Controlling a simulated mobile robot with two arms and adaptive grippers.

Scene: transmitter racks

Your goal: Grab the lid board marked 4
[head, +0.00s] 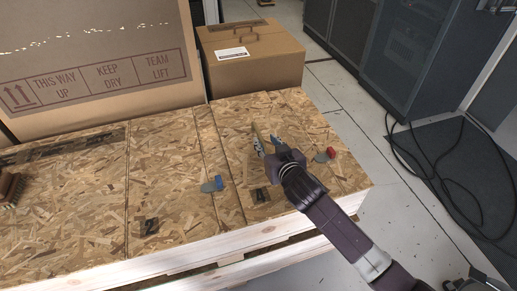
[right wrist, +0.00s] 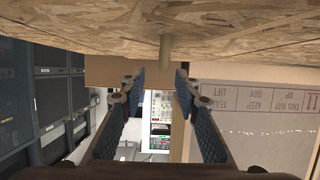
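The crate top is made of OSB lid boards. The board under my right gripper (head: 268,146) carries a dark mark (head: 260,195) near its front edge, too small to read surely as 4. A pale wooden peg handle (head: 256,130) stands up from this lid board (head: 235,125). In the right wrist view, which is upside down, the peg (right wrist: 166,50) rises from the board (right wrist: 100,25). It lies in line with the gap between the fingers of my right gripper (right wrist: 158,85). The fingers are apart and empty, low over the board. My left gripper is not in view.
A large carton (head: 100,50) and a smaller one (head: 250,60) stand behind. Cables (head: 430,165) lie right.

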